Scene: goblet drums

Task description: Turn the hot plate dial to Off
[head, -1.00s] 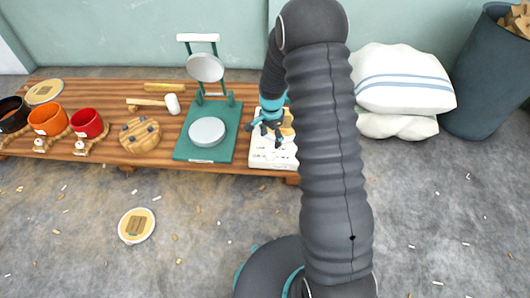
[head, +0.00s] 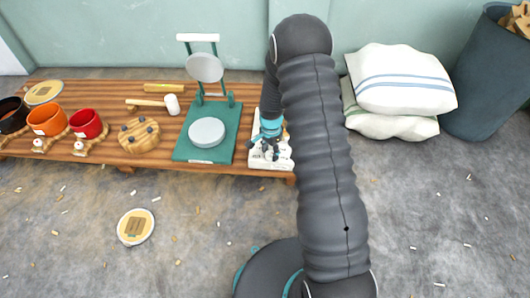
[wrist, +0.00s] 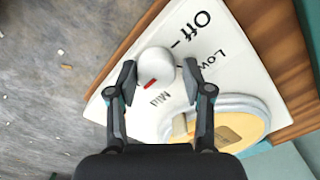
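The white hot plate (head: 284,161) sits at the right end of the low wooden bench. It also fills much of the wrist view (wrist: 215,75), with the printed words Off, Low and Mid. Its round white dial (wrist: 156,64) has a red mark on the side nearest the word Mid. My gripper (wrist: 159,78) is over the dial, one finger on each side. The fingers look open, with a small gap at the right; contact at the left is unclear. In the head view my gripper (head: 270,150) hides the dial.
A round tan-centred disc (wrist: 235,127) lies on the hot plate beside the dial. A green press (head: 222,143) stands just left of the hot plate. White sacks (head: 400,80) and a dark bin (head: 484,85) are at the right.

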